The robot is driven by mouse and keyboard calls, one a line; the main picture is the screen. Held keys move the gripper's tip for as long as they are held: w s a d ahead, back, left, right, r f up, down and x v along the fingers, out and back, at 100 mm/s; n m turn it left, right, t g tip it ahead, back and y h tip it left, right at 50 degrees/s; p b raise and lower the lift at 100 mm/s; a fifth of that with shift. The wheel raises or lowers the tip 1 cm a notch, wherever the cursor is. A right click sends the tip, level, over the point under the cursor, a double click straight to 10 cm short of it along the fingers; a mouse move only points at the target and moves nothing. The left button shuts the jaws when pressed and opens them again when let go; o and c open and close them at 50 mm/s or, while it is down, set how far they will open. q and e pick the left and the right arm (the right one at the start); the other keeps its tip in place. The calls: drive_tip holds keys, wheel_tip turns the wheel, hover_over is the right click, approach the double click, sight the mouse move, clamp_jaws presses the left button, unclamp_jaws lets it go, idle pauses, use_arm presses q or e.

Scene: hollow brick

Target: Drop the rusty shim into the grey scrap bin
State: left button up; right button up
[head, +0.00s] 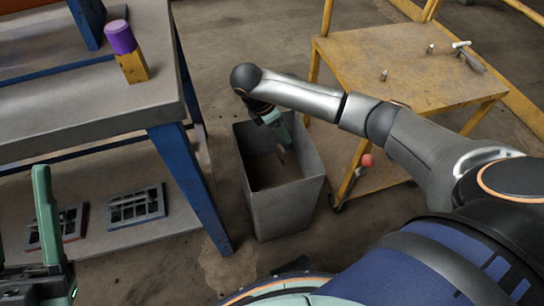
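The grey scrap bin (285,208) stands on the floor in the middle of the head view, open at the top. My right arm reaches in from the right, and my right gripper (283,143) points down over the bin's mouth.
A grey workbench (90,105) with blue legs stands at the left, bearing a purple-topped yellow block (125,50). Two slotted trays (136,206) (58,228) lie on its lower shelf. A yellow cart (410,75) at the right carries small parts and a tool (470,57).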

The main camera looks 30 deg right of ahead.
drive_tip(key=shift+o, duration=1.4)
use_arm(q)
drive_tip(key=shift+y, duration=0.4)
drive_tip(key=r+p, duration=0.5)
drive_tip(key=shift+w+a, duration=0.15)
drive_tip(key=shift+a, duration=0.1)
use_arm(e)
drive_tip(key=v, duration=1.2)
drive_tip(key=shift+a+r, duration=0.15)
drive_tip(key=shift+r, duration=0.1)
use_arm(q)
drive_tip(key=shift+f, duration=0.15)
drive_tip(key=shift+m, duration=0.3)
